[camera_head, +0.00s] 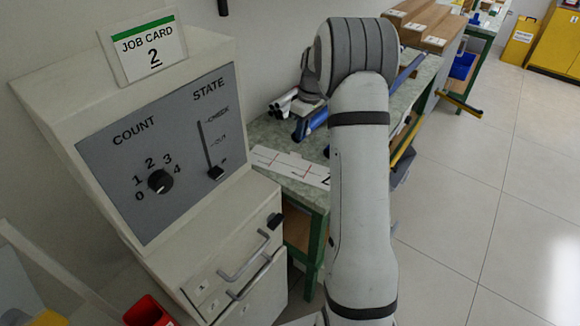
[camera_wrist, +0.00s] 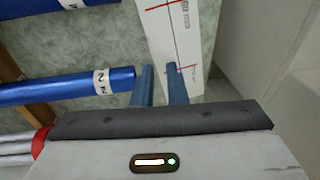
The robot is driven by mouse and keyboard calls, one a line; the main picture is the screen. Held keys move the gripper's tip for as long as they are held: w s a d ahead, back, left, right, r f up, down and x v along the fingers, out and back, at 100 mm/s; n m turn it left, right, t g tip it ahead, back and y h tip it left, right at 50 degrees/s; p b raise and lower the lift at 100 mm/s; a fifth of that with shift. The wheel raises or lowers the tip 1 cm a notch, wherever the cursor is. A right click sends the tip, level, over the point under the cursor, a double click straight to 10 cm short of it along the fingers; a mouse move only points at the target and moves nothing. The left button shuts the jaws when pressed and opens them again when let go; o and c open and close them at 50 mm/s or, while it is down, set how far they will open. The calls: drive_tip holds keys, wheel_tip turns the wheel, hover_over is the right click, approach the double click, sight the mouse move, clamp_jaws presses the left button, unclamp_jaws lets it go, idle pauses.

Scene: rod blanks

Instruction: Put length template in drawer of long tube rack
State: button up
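The length template is a flat white board (camera_head: 292,167) with red marks, lying on the bench top in the head view. In the wrist view the white board (camera_wrist: 187,35) with red lines runs from the top to behind my fingers. My gripper (camera_wrist: 161,85) has two blue fingers standing apart with nothing held between them. The right finger overlaps the board's left part, and the left finger is beside its left edge. I cannot tell how high they are above it. In the head view my arm hides the gripper. I cannot identify the long tube rack or its drawer with certainty.
Blue tubes (camera_wrist: 75,86) with white labels lie left of my fingers. White tubes (camera_wrist: 20,146) lie lower left. A console (camera_head: 160,150) with a job card reading 2 and handled drawers (camera_head: 250,283) stands at the left. Wooden-topped units (camera_head: 424,25) stand farther back. Floor at right is clear.

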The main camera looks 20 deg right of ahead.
sight(298, 158)
drive_tip(key=f, duration=0.3)
drive_tip(key=w+f, duration=0.1)
drive_tip(key=f, duration=0.5)
drive_tip(key=shift+w+a+f+p, duration=0.2)
drive_tip(key=shift+f+p, duration=0.1)
drive_tip(key=shift+p, duration=0.1)
clamp_jaws()
